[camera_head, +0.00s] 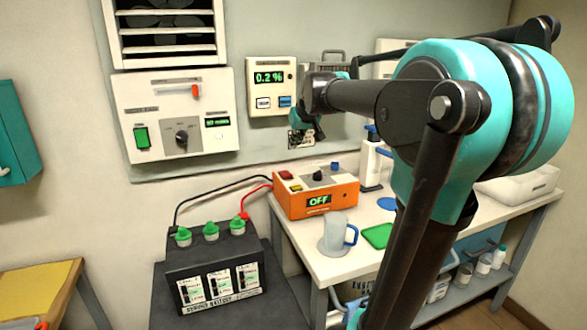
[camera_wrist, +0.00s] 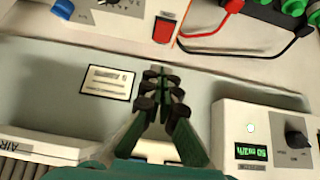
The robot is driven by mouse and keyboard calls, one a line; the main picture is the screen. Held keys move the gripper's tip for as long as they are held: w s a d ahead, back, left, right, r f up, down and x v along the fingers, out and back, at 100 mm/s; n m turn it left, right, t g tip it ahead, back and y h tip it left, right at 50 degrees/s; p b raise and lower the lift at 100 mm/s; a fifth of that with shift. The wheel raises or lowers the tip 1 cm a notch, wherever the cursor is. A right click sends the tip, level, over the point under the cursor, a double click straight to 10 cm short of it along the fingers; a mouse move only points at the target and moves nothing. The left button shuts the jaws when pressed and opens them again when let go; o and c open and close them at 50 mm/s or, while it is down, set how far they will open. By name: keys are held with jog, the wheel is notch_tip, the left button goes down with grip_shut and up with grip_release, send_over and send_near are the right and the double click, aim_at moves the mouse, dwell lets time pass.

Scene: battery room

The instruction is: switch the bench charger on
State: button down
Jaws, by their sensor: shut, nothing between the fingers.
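The bench charger (camera_head: 292,208) is an orange box on the white bench. Its front display (camera_head: 319,200) reads OFF. Its pale top carries a red switch (camera_head: 285,175), a dark knob (camera_head: 318,175) and a blue button (camera_head: 335,166). In the wrist view the red switch (camera_wrist: 164,28) and the blue button (camera_wrist: 63,8) show at the top edge. My gripper (camera_wrist: 160,80) is shut and empty, its fingertips apart from the red switch. In the head view my gripper (camera_head: 306,132) is above and behind the charger, near the wall, partly hidden by my wrist.
A black battery (camera_head: 215,265) with green caps stands left, joined by red and black cables. A clear mug (camera_head: 335,236) stands before the charger, near a green cloth (camera_head: 378,236). A wall panel (camera_head: 160,95) and a meter reading 0.2 % (camera_head: 269,98) are behind.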

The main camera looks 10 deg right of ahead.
send_over(288, 175)
jog(key=f, duration=0.8)
jog(key=shift+s, duration=0.25)
jog(key=shift+s+d+f, duration=0.1)
jog(key=shift+s+f, duration=0.1)
jog(key=shift+f, duration=1)
jog(key=shift+s+f, duration=0.1)
jog(key=shift+f, duration=0.65)
jog(key=shift+s+f, duration=0.15)
jog(key=shift+f, duration=0.35)
jog(key=shift+r, duration=0.15)
jog(key=shift+r, duration=0.65)
